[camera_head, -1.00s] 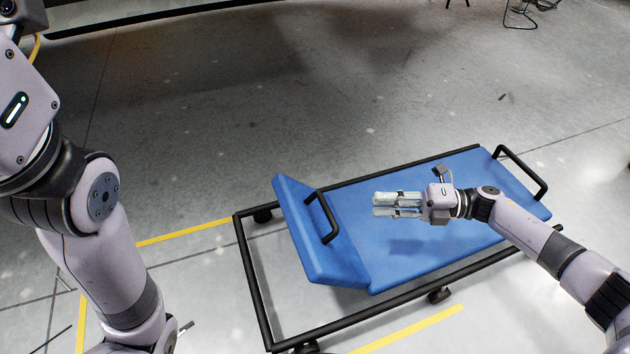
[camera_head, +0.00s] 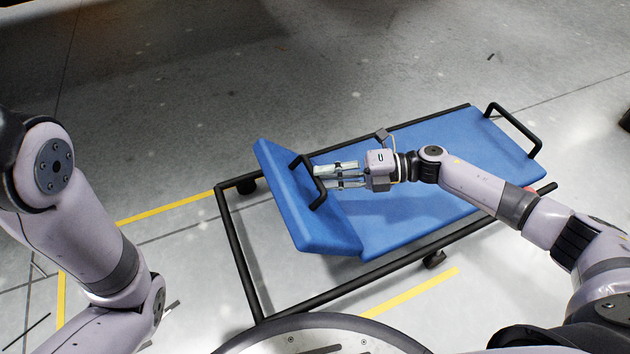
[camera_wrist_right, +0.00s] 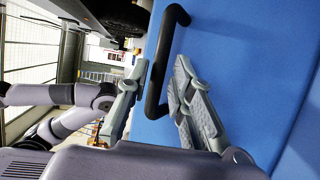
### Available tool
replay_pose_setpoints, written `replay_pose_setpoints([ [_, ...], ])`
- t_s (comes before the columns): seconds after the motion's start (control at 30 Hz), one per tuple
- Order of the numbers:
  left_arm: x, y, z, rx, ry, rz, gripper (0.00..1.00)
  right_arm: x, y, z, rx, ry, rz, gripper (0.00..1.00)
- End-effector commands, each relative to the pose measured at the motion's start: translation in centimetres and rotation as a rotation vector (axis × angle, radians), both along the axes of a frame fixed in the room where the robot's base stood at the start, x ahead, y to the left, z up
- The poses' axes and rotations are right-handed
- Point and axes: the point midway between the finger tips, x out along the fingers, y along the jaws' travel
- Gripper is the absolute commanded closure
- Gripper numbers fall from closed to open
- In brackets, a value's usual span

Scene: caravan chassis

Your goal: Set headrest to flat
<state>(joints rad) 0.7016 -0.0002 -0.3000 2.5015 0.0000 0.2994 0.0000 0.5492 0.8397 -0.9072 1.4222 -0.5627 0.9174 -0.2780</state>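The blue headrest (camera_head: 283,208) is tilted up at the left end of the blue padded creeper (camera_head: 415,205). A black bar handle (camera_head: 308,180) is on its face. My right gripper (camera_head: 318,175) is beside this handle, its fingers pointing left. In the right wrist view the open fingers (camera_wrist_right: 152,95) lie on either side of the black handle (camera_wrist_right: 157,75), one finger on each side with gaps visible. Whether they touch it cannot be told. My left arm shows at the left of the head view, but its gripper is out of view.
The creeper's black tube frame (camera_head: 236,255) stands on casters on a grey concrete floor. A second black handle (camera_head: 518,128) is at the far right end. Yellow floor lines (camera_head: 165,207) run nearby. The floor behind the creeper is clear.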

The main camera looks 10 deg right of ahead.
Motion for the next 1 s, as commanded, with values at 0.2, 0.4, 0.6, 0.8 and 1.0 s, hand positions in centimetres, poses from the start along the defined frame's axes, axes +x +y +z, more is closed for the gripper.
replay_pose_setpoints([
  [0.2,0.0,0.0,-1.2,0.001,0.000,0.000,0.60,0.5,2.3,-0.4,0.001,0.000,0.000,0.79],
  [0.4,0.0,0.0,-1.3,0.001,0.000,0.000,0.60,0.6,2.7,-0.3,0.000,0.000,-0.001,0.79],
  [0.6,0.0,0.0,-1.2,0.001,0.000,-0.001,0.60,0.6,2.7,-0.3,0.000,0.000,0.000,0.82],
  [0.8,0.0,0.0,-1.2,0.001,0.000,-0.001,0.60,0.6,2.7,-0.3,0.000,0.000,0.000,0.95],
  [1.0,0.1,0.0,-1.2,0.001,0.001,0.000,0.60,0.6,2.7,-0.4,0.000,0.000,0.000,1.00],
])
